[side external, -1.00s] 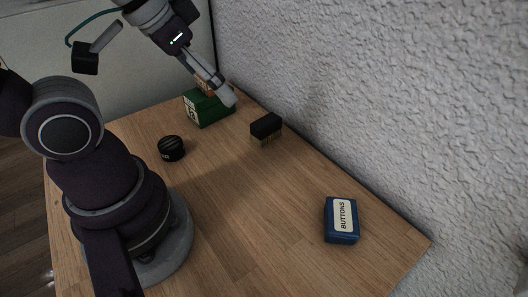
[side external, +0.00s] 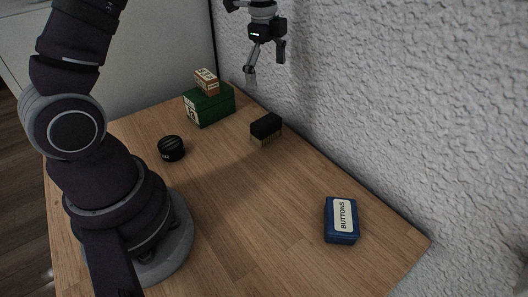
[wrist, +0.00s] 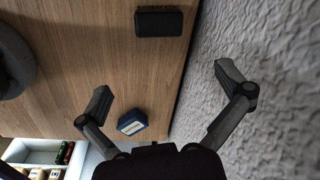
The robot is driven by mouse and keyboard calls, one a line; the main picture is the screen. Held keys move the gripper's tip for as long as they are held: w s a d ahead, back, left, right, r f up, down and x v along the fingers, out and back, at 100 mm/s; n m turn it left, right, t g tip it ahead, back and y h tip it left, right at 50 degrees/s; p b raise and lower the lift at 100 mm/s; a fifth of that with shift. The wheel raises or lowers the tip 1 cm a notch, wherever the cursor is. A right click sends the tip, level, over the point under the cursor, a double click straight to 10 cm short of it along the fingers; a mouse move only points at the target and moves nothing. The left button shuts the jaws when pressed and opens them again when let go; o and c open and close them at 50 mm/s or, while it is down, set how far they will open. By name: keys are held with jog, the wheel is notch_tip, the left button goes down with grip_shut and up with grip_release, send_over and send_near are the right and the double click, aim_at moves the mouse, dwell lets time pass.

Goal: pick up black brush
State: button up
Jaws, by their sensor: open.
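The black brush (side external: 266,126) stands on the wooden table near the wall, black block on top and pale bristles below. In the wrist view its black top (wrist: 159,23) shows at the top middle, beyond the fingertips. My gripper (side external: 265,66) is high above the table near the wall, up and slightly left of the brush in the side view. In the wrist view my gripper (wrist: 162,80) has its two fingers spread wide with nothing between them. It is apart from the brush.
A green box (side external: 209,106) with a small orange-brown box (side external: 206,81) on it stands behind the brush. A dark round tin (side external: 171,148) is to the left. A blue BUTTONS box (side external: 341,219) lies in front. The textured wall (side external: 400,110) runs close beside the brush.

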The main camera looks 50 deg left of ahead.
aim_at(266, 120)
jog(key=f+m, duration=0.1)
jog(key=w+a+f+m, duration=0.1)
jog(key=f, duration=0.1)
jog(key=a+f+m+g, duration=0.1)
jog(key=f, duration=0.1)
jog(key=shift+w, duration=0.15)
jog(key=f, duration=1)
jog(key=shift+s+d, duration=0.25)
jog(key=shift+d, duration=0.1)
jog(key=shift+r, duration=0.1)
jog(key=shift+c, duration=0.3)
jog(key=c, duration=1)
jog(key=shift+c, duration=0.2)
